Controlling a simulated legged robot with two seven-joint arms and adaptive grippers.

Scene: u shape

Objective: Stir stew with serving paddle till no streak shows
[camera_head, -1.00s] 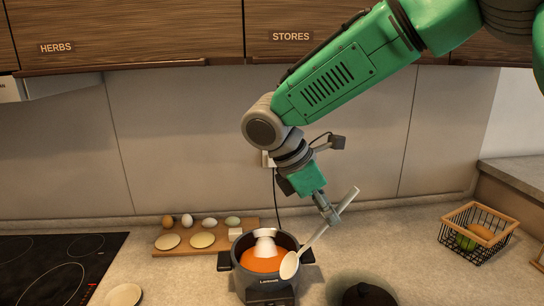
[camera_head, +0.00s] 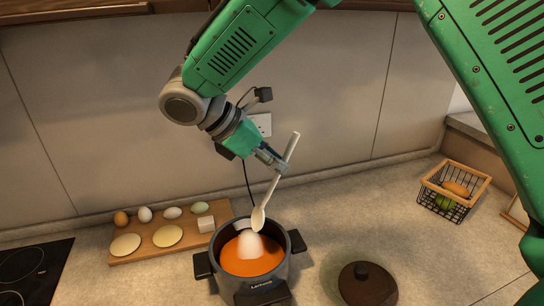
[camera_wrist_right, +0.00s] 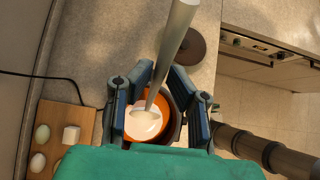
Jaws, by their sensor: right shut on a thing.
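My right gripper (camera_head: 270,158) is shut on the pale serving paddle (camera_head: 277,177), a spoon-shaped tool held tilted with its bowl end down. The bowl end (camera_head: 258,218) is over the far part of the dark pot (camera_head: 278,284). In the pot is orange stew (camera_head: 252,266) with a white mound or streak (camera_head: 250,244) at its far side. Whether the paddle touches the stew is hard to tell. The right wrist view shows the paddle's handle (camera_wrist_right: 171,45) between the fingers, with the orange stew (camera_wrist_right: 146,135) beyond. My left gripper is not in view.
A wooden board (camera_head: 140,250) with several eggs, pale discs and a white cube (camera_head: 206,224) is left of the pot. A dark lid (camera_head: 367,284) lies to its right. A wire basket (camera_head: 453,188) stands farther right, a black hob (camera_head: 35,272) at far left.

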